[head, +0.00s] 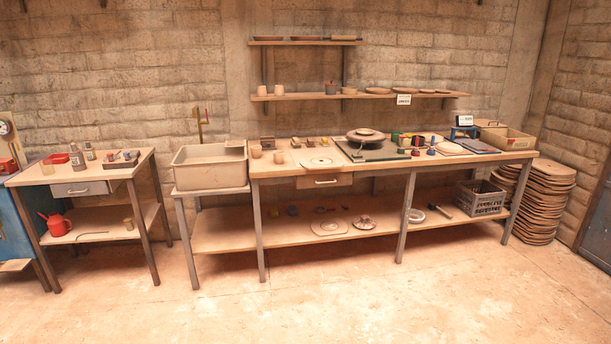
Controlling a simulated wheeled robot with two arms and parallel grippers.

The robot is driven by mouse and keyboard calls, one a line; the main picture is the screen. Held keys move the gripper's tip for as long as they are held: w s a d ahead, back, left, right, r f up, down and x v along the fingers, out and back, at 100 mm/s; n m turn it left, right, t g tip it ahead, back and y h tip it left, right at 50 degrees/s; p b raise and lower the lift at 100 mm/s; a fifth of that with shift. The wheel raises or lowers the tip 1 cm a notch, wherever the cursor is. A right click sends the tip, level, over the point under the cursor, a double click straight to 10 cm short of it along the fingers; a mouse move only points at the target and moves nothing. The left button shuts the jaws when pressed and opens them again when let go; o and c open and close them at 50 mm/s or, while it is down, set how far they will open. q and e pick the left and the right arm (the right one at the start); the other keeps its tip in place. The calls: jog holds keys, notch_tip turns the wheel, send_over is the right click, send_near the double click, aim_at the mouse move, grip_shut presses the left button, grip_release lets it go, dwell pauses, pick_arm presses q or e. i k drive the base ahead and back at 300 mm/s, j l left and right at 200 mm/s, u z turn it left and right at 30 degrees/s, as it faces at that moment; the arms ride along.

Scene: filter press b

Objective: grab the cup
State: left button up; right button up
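Several cup-like vessels show, and I cannot tell which one is the task's cup. A tan cup (256,151) and a second tan cup (279,157) stand at the left end of the long workbench (292,171). Two more pale cups, one on the left (262,91) and one on the right (279,90), stand on the lower wall shelf. A small tan cup (47,166) stands on the left table (38,178), and another brownish one (128,223) on its lower shelf. Neither gripper is in view.
A large beige basin (210,168) stands left of the workbench. A banding wheel with a plate (365,135) and small coloured containers (417,141) crowd the bench. A grey crate (480,198) and stacked boards (545,200) are at right. The floor (330,300) in front is clear.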

aim_at(256, 150)
jog(key=i, duration=2.6)
